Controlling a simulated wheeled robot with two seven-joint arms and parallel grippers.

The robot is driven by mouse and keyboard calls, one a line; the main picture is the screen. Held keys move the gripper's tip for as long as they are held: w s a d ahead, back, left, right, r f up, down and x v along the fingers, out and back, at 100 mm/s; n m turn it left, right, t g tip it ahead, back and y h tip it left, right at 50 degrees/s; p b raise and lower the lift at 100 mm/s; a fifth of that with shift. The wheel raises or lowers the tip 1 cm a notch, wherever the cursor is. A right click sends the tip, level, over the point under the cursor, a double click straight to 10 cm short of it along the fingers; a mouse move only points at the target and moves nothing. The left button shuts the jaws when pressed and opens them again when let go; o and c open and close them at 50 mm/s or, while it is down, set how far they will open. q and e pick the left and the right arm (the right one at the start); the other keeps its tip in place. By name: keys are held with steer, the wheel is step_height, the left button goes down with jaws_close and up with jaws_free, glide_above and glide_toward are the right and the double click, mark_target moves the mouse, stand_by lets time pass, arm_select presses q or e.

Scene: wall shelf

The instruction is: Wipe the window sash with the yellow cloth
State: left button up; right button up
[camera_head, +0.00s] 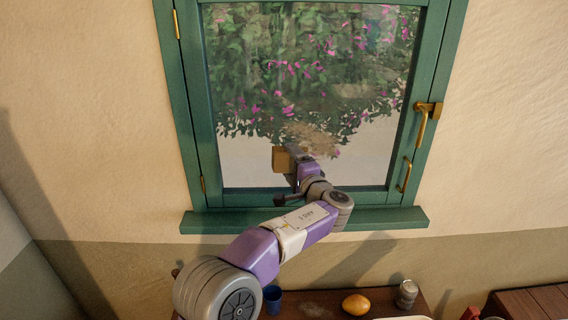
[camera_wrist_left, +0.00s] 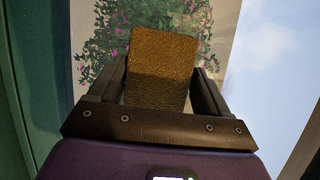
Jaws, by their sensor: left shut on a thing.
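The window sash (camera_head: 196,108) is green-framed glass, closed in its frame, with foliage and pink flowers showing through the pane. The yellow cloth (camera_head: 282,160) is a folded brownish-yellow pad in front of the lower middle of the pane. My left gripper (camera_head: 294,172) is shut on it. In the left wrist view the cloth (camera_wrist_left: 162,68) sits between the two dark fingers (camera_wrist_left: 165,92) with the glass behind it. I cannot tell whether the cloth touches the glass. My left arm covers part of the sill. My right gripper is not in view.
A green sill (camera_head: 400,217) juts out below the window. A brass handle (camera_head: 421,122) and a brass latch (camera_head: 404,174) stand out at its right. Below are a blue cup (camera_head: 272,298), an orange fruit (camera_head: 356,304) and a grey jar (camera_head: 407,293) on a wooden surface.

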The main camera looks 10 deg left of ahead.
mark_target(310, 146)
arm_select(q)
steer(key=shift+w+d+p, duration=0.35)
steer(key=shift+d, duration=0.6)
steer(key=shift+w+d+p, duration=0.3)
steer(key=shift+d, duration=0.6)
steer(key=d+p, duration=0.1)
steer(key=d, duration=0.1)
steer(key=w+d+p, duration=0.1)
steer(key=d+p, duration=0.1)
steer(key=shift+w+d+r, duration=0.1)
steer(key=shift+w+d, duration=0.3)
steer(key=shift+d, duration=0.6)
steer(key=shift+w+d, duration=0.15)
steer(key=shift+d, duration=0.35)
steer(key=shift+w+d, duration=0.15)
steer(key=shift+d, duration=0.4)
steer(key=shift+w+d, duration=0.15)
steer(key=shift+d, duration=0.35)
steer(key=shift+a+r, duration=0.1)
steer(key=shift+r, duration=1.4)
steer(key=shift+s+a+f+b, duration=0.15)
steer(key=shift+s+a+b, duration=0.1)
steer(key=shift+a+b, duration=0.65)
steer(key=shift+s+a+b, duration=0.25)
steer(key=shift+a+b, duration=0.5)
steer(key=shift+b, duration=0.45)
